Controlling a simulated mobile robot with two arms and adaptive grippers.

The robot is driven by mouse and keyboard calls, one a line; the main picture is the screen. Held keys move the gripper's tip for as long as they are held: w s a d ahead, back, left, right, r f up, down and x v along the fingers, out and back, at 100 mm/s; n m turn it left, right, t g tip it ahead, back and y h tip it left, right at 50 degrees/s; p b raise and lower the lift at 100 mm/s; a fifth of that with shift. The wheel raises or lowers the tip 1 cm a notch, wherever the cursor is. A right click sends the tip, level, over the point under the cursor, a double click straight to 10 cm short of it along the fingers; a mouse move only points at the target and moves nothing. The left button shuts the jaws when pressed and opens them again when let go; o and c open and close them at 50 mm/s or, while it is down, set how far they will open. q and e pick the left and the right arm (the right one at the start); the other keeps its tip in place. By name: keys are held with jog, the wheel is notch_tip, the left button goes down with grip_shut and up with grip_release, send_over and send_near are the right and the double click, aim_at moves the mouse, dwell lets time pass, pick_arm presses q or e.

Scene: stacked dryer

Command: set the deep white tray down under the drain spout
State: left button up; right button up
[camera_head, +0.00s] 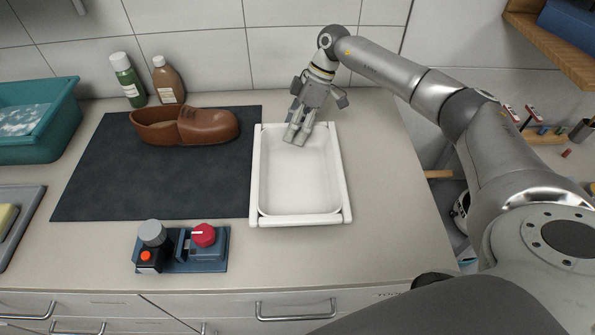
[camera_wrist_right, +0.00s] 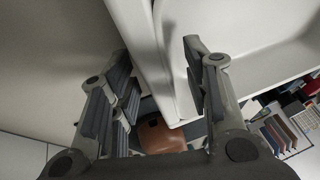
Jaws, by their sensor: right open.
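The deep white tray (camera_head: 345,195) stands flat on the counter, its left side along the dark mat's right edge. My right gripper (camera_head: 296,137) is at the tray's far rim, pointing down. In the right wrist view, my right gripper (camera_wrist_right: 163,75) is open, with a white wall of the tray (camera_wrist_right: 145,40) between its fingers. I cannot tell whether a finger touches it. My left gripper is not in view. I cannot make out a drain spout in either view.
A brown shoe (camera_head: 205,127) lies on the dark mat (camera_head: 150,185), left of the tray. Two bottles (camera_head: 127,80) (camera_head: 168,80) stand behind it. A blue control box (camera_head: 208,250) is at front left, a teal basin (camera_head: 40,145) far left. The counter right of the tray is clear.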

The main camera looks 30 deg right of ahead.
jog(key=shift+f+p, duration=0.25)
jog(key=shift+p, duration=0.05)
dwell(0.5)
jog(key=shift+c, duration=0.3)
grip_shut()
